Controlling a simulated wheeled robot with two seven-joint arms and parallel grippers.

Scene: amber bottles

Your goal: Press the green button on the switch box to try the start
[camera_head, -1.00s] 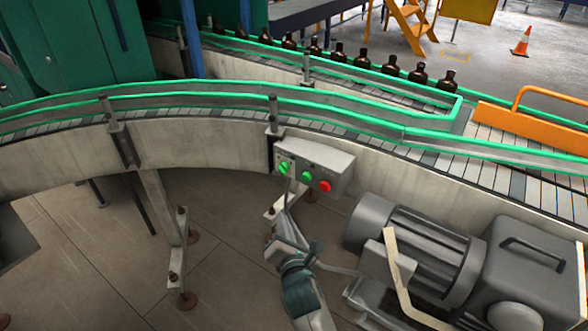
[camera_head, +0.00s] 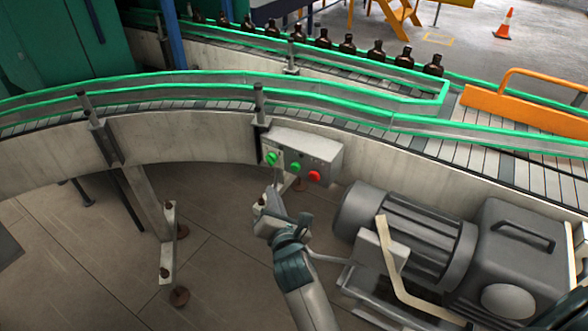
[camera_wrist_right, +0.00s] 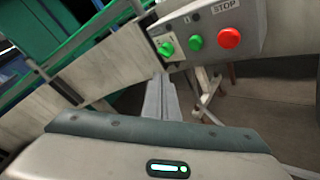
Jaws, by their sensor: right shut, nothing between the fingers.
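The grey switch box (camera_head: 328,153) is fixed to the side of the curved conveyor. Its face carries a green selector-like knob (camera_head: 272,158) at left, a round green button (camera_head: 295,167) in the middle and a red button (camera_head: 314,176) at right. In the right wrist view, the green button (camera_wrist_right: 196,42) sits between the green knob (camera_wrist_right: 166,49) and the red button (camera_wrist_right: 229,38), which is under the word STOP. My right gripper (camera_head: 277,178) is shut and empty, its fingertips (camera_wrist_right: 160,80) below the knob and lower left of the green button, apart from both. My left gripper is out of view.
A grey motor (camera_head: 410,230) with a pale bracket stands right of my right arm. A conveyor support leg (camera_head: 168,240) stands to the left. Amber bottles (camera_head: 375,52) line the far conveyor. The floor below the box's left side is open.

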